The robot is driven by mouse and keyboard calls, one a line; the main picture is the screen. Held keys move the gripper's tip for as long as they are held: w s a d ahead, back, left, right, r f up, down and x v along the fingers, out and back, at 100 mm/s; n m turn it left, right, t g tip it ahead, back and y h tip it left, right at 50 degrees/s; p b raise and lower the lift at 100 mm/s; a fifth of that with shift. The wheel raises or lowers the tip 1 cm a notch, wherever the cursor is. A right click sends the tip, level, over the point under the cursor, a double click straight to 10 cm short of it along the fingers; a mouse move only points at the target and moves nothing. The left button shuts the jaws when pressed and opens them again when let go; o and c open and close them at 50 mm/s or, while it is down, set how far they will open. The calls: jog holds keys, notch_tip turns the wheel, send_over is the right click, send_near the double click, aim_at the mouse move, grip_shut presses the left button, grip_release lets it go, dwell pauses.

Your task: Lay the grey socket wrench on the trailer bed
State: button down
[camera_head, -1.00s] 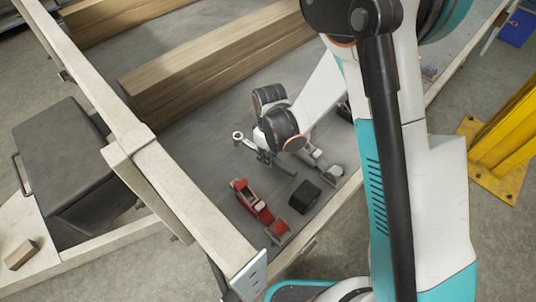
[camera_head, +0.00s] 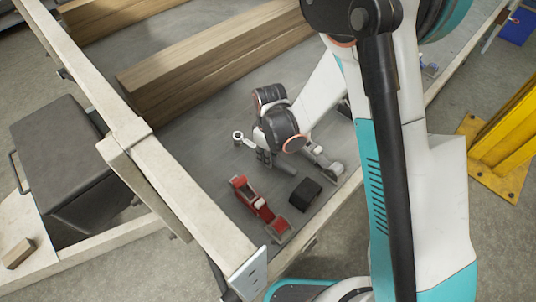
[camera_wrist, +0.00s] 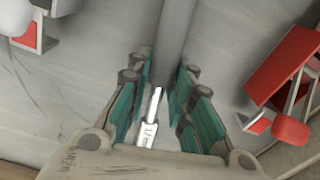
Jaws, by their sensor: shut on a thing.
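The grey socket wrench (camera_wrist: 175,40) shows in the wrist view as a grey shaft running up from between my fingers, with a silver part marked with a size below it. My gripper (camera_wrist: 158,88) is shut on it, with the teal pads on either side of the shaft. In the head view the wrench's ring-shaped end (camera_head: 238,136) sticks out to the left of my gripper (camera_head: 262,158), low over the grey trailer bed (camera_head: 195,150). I cannot tell whether the wrench touches the bed. My wrist hides much of its length.
A red tool (camera_head: 250,197), a black block (camera_head: 305,194) and a grey tool (camera_head: 328,161) lie close by on the bed. Wooden beams (camera_head: 190,75) lie behind. A pale frame rail (camera_head: 190,205) borders the bed. Bare bed lies left of my gripper.

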jog(key=shift+f+b, duration=0.55)
jog(key=shift+f, duration=0.05)
jog(key=c, duration=0.6)
grip_release()
jog(key=o, duration=0.6)
jog(key=shift+c, duration=0.2)
notch_tip(320, 180, up, 12)
jog(key=shift+d, duration=0.15)
